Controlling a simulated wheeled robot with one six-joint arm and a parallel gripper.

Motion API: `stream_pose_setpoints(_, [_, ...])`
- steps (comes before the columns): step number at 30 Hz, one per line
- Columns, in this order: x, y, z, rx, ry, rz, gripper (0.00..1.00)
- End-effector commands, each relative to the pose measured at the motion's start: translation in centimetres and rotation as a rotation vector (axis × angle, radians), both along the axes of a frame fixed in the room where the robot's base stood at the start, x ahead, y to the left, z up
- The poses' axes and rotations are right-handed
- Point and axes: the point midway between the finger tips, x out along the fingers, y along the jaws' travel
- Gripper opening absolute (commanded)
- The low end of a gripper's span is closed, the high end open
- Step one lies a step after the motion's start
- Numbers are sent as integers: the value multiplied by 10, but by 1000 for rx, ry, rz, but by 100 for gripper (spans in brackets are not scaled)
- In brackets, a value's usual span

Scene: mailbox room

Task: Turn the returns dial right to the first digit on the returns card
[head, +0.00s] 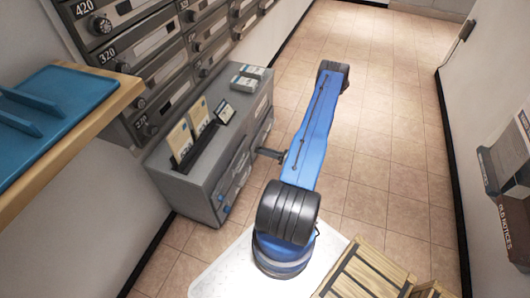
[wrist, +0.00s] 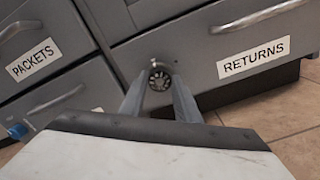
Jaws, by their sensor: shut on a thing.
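The returns dial (wrist: 160,79) is a small round dark knob with light marks on the grey drawer front, left of the white RETURNS label (wrist: 253,59). My gripper (wrist: 159,90) is shut on the dial, with a finger on each side of it. The digits are too small to read. In the head view my gripper (head: 283,156) reaches the right side of the grey cabinet (head: 190,165), and the dial is hidden there. Cards (head: 190,125) stand in a dark holder on the cabinet top; I cannot tell which one is the returns card.
A drawer labelled PACKETS (wrist: 34,60) is left of the dial. Grey mailboxes with dials (head: 150,60) line the wall behind the cabinet. A blue tray (head: 60,100) lies on a wooden shelf at left. A wooden crate (head: 365,275) is at front right. The tiled floor at right is clear.

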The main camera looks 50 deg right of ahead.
Motion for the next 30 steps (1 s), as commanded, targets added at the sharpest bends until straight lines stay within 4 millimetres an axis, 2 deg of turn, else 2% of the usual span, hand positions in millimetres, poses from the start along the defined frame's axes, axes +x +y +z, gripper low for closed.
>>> stream_pose_setpoints(15, [0,-1,-1,400,167,0,7])
stream_pose_setpoints(30, [0,-1,-1,550,229,-2,7])
